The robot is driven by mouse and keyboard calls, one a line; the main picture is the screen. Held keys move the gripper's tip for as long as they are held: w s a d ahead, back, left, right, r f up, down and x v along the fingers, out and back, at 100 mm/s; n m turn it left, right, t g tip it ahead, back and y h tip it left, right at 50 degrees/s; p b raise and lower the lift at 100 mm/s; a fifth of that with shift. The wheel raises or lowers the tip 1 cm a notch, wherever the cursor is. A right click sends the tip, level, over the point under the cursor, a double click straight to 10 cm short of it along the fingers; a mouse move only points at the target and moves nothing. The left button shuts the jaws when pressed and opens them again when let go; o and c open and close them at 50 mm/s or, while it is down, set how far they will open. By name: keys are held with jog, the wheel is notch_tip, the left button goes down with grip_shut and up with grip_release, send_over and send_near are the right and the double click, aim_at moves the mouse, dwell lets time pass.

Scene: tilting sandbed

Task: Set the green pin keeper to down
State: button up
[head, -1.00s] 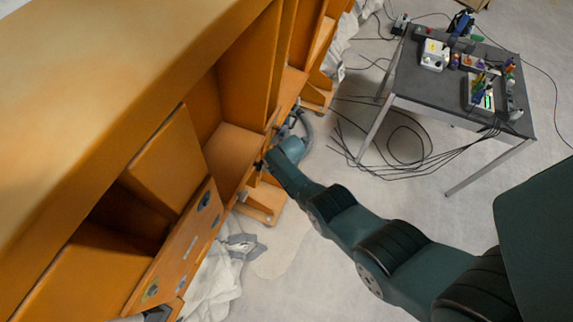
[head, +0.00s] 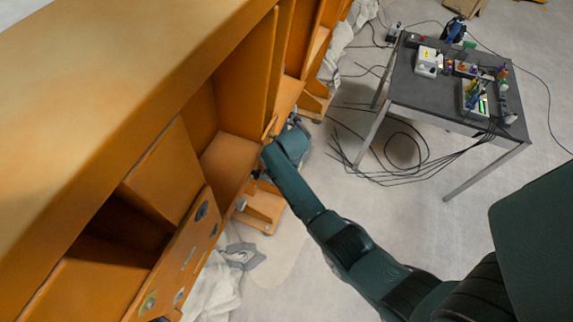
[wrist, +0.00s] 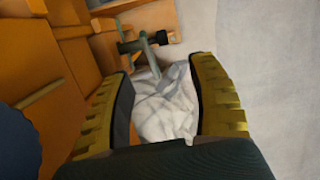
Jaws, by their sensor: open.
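In the wrist view a grey-green pin-like bar (wrist: 149,54) stands out near the orange frame. The bar lies beyond the fingertips, in the gap as seen from the wrist. In the head view my arm hides the keeper and most of the gripper beside the orange frame.
The orange sandbed frame (head: 230,155) fills the left, with open compartments and upright walls close to my wrist. White cloth (wrist: 165,108) lies below the fingers. A grey table (head: 440,92) with tools stands at upper right, cables on the floor.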

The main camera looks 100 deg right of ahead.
jog(key=shift+a+r, duration=0.1)
jog(key=shift+r, duration=0.3)
jog(key=shift+c, duration=1.2)
jog(key=s+f+m+b, duration=0.1)
jog(key=m+b, duration=0.1)
jog(key=m+t+b, duration=0.1)
jog(key=m+b, duration=0.1)
jog(key=b, duration=0.1)
jog(key=s+f+m+t+b, duration=0.1)
jog(key=m+b, duration=0.1)
jog(key=b, duration=0.1)
jog(key=shift+s+d+f+m+h, duration=0.3)
jog(key=shift+s+d+h, duration=0.05)
jog(key=shift+h, duration=0.05)
grip_shut()
jog(key=s+a+r+m+t+h+b, duration=0.25)
jog(key=s+r+m+t+b, duration=0.2)
jog(key=m+b, duration=0.55)
jog(key=shift+m, duration=0.3)
jog(key=shift+s+a+f+b+x, duration=0.15)
jog(key=shift+b+x, duration=0.5)
jog(key=shift+x, duration=1.45)
jog(key=shift+s+a+f+b+x, duration=0.1)
jog(key=shift+a+f+b+x, duration=0.35)
jog(key=shift+x, duration=1.65)
jog(key=shift+s+f+b+x, duration=0.1)
jog(key=shift+b+x, duration=0.7)
jog(key=shift+x, duration=1.3)
